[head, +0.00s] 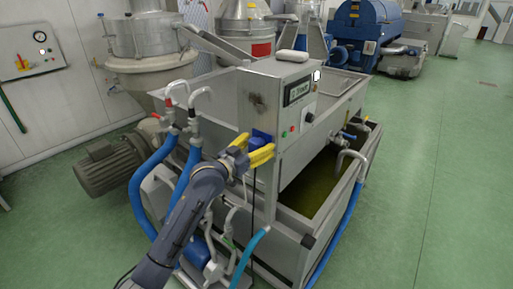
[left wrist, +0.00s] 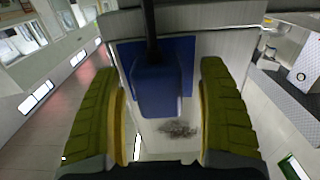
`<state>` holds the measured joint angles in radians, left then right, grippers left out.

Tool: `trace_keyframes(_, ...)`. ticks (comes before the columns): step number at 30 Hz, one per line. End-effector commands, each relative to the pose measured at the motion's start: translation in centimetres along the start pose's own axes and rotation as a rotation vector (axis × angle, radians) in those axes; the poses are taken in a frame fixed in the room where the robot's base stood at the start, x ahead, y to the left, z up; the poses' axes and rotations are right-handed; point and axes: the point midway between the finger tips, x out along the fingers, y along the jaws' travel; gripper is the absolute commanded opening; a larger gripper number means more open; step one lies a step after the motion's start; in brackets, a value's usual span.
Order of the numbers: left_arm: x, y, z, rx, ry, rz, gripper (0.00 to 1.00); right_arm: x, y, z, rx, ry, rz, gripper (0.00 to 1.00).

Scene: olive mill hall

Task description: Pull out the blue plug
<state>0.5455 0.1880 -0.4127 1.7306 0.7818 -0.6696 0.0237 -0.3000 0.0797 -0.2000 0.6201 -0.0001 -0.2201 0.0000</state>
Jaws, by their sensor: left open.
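The blue plug (left wrist: 158,92) sits in a blue socket plate (left wrist: 186,52) on the steel cabinet's side, with a black cable running from it. In the head view the blue plug and socket (head: 261,135) show partly behind the yellow fingers. My left gripper (head: 258,146) is open at the cabinet side. In the left wrist view its two ribbed yellow fingers (left wrist: 160,108) stand on either side of the plug, with a visible gap on each side. My right gripper is not in view.
The steel cabinet (head: 262,185) carries a small display and buttons. Blue hoses (head: 148,180) and pipes stand left of my arm. A tank with dark greenish liquid (head: 318,190) lies to the right. Green floor (head: 440,190) is clear at the right.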

Motion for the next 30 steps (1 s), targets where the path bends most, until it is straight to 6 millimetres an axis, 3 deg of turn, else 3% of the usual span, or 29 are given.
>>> trace_keyframes(3,0.02,0.05,0.02,-0.001,0.0,0.001,0.75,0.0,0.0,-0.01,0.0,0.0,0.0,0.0)
trace_keyframes(22,0.03,0.07,0.01,-0.002,0.0,0.001,0.02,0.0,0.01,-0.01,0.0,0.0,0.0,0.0)
trace_keyframes(30,-0.11,0.04,-0.04,-0.001,0.001,0.0,0.0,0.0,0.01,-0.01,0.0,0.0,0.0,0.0)
